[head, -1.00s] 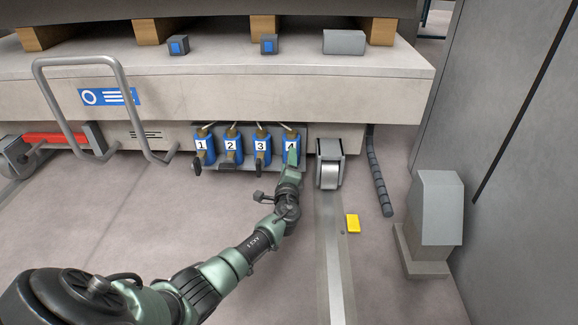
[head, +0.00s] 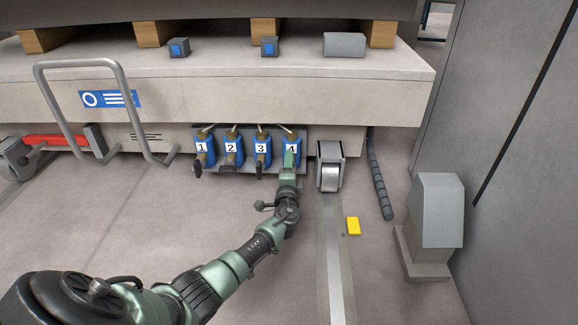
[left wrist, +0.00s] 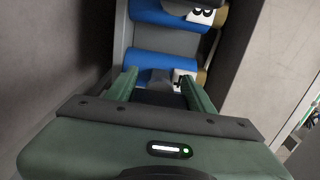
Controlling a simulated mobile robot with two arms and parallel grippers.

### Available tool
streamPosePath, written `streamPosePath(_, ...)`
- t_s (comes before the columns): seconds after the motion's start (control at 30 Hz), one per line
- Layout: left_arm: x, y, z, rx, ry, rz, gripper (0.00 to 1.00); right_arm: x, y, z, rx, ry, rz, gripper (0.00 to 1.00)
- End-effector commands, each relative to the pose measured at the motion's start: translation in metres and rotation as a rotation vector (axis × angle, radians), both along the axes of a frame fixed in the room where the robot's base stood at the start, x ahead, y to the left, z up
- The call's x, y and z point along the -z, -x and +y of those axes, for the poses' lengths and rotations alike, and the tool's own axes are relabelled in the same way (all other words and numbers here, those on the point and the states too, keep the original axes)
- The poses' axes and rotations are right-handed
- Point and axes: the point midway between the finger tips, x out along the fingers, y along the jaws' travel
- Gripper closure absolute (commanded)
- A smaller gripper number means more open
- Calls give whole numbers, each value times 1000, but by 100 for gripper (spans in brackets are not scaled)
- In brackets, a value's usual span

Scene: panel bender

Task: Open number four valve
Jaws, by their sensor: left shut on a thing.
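Valve number four (head: 297,151) is a blue body with a white number plate, at the right end of a row of valves under the machine's ledge. My left gripper (head: 289,160) is in front of it and covers its lower part and handle. In the left wrist view the two green fingers (left wrist: 157,82) stand on either side of a dark handle part at the blue valve body (left wrist: 150,62). They are shut on that handle, which is mostly hidden, so its angle cannot be told. My right gripper is not in view.
Valves one (head: 204,150), two (head: 232,149) and three (head: 263,149) sit close on the left, with dark handles below. A grey roller (head: 330,172) stands just right. A yellow block (head: 353,226) lies on the floor. A grey pedestal (head: 438,220) stands farther right.

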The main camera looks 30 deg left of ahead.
Motion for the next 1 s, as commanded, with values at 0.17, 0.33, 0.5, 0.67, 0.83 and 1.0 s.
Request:
streamPosePath(0.17,1,0,0,-1,4,0,39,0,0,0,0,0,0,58)
streamPosePath(0.33,1,0,0,0,2,0,25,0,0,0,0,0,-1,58)
streamPosePath(0.5,0,0,0,0,1,0,25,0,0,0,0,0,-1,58)
streamPosePath(0.67,-2,11,-7,1,2,3,25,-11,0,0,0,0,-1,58)
streamPosePath(0.83,-3,36,-22,1,2,3,25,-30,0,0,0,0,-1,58)
streamPosePath(1.0,-2,57,-35,1,2,2,25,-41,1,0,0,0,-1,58)
